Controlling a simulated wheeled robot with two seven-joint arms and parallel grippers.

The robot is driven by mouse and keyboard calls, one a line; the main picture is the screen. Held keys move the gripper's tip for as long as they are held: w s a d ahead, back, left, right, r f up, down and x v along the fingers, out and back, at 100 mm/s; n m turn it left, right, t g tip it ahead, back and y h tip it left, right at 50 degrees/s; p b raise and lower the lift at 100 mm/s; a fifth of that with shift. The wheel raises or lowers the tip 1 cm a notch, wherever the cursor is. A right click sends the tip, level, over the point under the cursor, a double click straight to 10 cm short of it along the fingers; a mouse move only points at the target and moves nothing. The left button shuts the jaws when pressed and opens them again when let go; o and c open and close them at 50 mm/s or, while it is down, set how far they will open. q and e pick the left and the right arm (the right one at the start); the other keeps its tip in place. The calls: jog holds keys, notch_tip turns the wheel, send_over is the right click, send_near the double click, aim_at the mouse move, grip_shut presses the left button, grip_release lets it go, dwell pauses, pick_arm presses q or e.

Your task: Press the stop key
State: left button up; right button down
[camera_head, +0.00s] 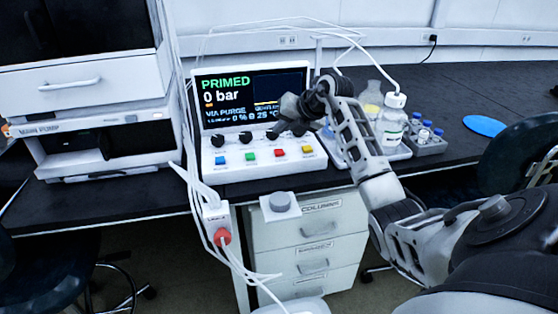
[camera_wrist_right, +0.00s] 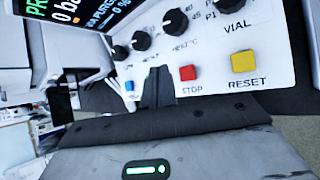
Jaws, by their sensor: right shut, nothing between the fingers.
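The stop key is a red square button (camera_head: 279,152) on the sloped white front of the control unit (camera_head: 262,171). In the right wrist view the red key (camera_wrist_right: 188,73) has STOP printed under it. My right gripper (camera_head: 287,107) is above the key row in the head view, in front of the screen's lower right. In the wrist view its shut, empty fingers (camera_wrist_right: 158,78) show just left of the red key, apart from it in the picture. They cover the place of the green key (camera_head: 250,156). Their distance from the panel is unclear. My left gripper is out of view.
A yellow RESET key (camera_wrist_right: 243,61) is right of the red one; a blue key (camera_head: 220,160) is at the left. Black knobs (camera_wrist_right: 175,21) sit above the keys. Bottles (camera_head: 391,122) and a vial rack (camera_head: 427,138) stand right of the unit, near my arm.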

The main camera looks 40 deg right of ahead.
aim_at(282, 153)
notch_tip(282, 153, down, 2)
jog(key=shift+b, duration=0.45)
jog(key=shift+f+b, duration=0.35)
jog(key=shift+f, duration=0.55)
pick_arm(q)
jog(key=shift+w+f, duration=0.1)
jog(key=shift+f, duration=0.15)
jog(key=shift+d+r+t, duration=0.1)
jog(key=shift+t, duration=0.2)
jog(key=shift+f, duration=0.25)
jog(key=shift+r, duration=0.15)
pick_arm(e)
jog(key=shift+f, duration=0.15)
jog(key=shift+f, duration=0.3)
